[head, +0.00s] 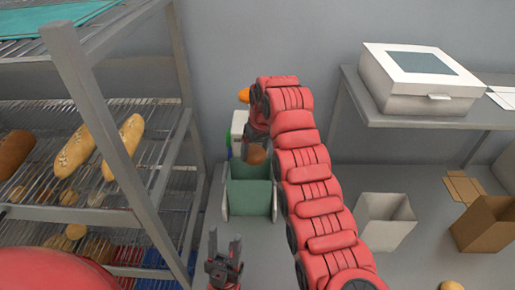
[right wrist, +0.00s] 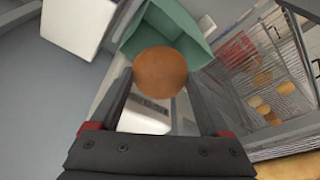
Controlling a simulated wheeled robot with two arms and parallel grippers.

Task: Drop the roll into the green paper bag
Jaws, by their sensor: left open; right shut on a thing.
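The roll (right wrist: 160,72) is round and brown, held between the fingertips of my right gripper (right wrist: 163,85). In the head view the roll (head: 257,156) shows just above the back of the green paper bag (head: 250,197), with my right gripper (head: 256,148) over it. The bag stands upright and open on the counter. In the right wrist view the green bag (right wrist: 150,30) lies beyond the roll, which overlaps its edge; I cannot tell the exact gap between them. My left gripper (head: 225,258) is open and empty, in front of the bag.
A wire rack (head: 85,150) with loaves stands at the left. A white bag (head: 385,220) and a brown bag (head: 485,222) stand to the right. A white box (head: 420,90) sits on a raised shelf. Bare counter lies between the green and white bags, partly behind my right arm.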

